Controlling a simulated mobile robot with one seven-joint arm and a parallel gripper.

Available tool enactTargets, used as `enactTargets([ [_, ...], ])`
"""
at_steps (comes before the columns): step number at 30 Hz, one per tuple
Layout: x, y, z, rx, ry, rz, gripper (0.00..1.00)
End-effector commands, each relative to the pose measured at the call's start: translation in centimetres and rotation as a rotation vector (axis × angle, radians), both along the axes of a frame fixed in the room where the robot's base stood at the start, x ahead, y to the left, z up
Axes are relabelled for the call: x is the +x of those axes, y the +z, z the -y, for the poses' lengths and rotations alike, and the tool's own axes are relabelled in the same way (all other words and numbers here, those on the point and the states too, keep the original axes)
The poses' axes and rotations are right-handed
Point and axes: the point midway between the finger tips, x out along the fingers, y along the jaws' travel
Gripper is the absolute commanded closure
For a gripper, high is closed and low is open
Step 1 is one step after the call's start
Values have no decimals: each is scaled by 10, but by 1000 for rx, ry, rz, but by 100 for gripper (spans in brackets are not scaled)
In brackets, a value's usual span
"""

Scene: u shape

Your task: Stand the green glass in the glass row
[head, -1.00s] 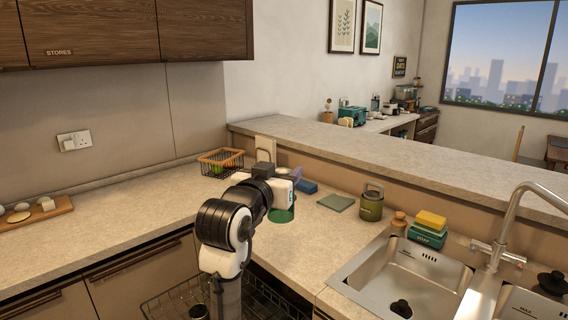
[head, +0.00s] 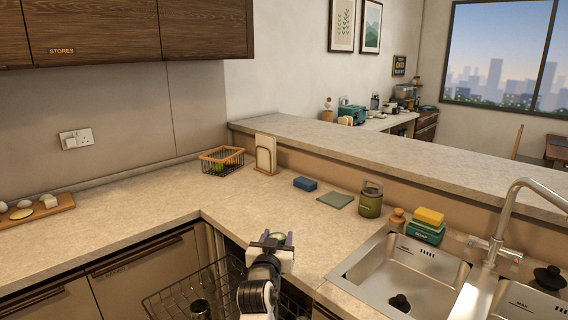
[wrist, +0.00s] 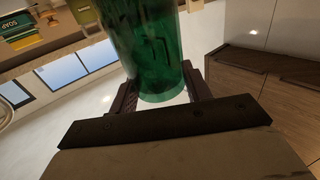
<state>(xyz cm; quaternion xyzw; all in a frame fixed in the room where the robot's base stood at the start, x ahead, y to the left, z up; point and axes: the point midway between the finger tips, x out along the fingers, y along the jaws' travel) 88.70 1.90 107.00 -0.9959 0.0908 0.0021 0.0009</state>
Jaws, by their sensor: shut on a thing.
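The green glass (wrist: 158,50) is see-through and sits between the two fingers of my gripper (wrist: 158,82) in the wrist view. My gripper is shut on it. In the head view my gripper (head: 273,243) is over the front edge of the counter, by the inner corner, and only a small part of the glass (head: 278,237) shows beyond it. A pulled-out wire rack (head: 165,300) lies below, left of my arm. A dark glass-like item (head: 200,309) stands in it. I cannot make out a marked glass row; my arm hides part of the rack.
The counter (head: 240,205) is clear near the corner. The sink (head: 405,275) is at right. A wire basket (head: 222,161) is at the back.

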Motion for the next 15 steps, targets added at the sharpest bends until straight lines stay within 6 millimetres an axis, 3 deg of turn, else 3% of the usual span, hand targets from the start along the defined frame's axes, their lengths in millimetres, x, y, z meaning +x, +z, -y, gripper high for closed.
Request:
enactTargets([
  [1, -1, -33, 3, -4, 19, -12, 94],
  [6, -14, -127, 6, 1, 95, -12, 94],
  [15, -78, -269, 14, 2, 174, -8, 94],
])
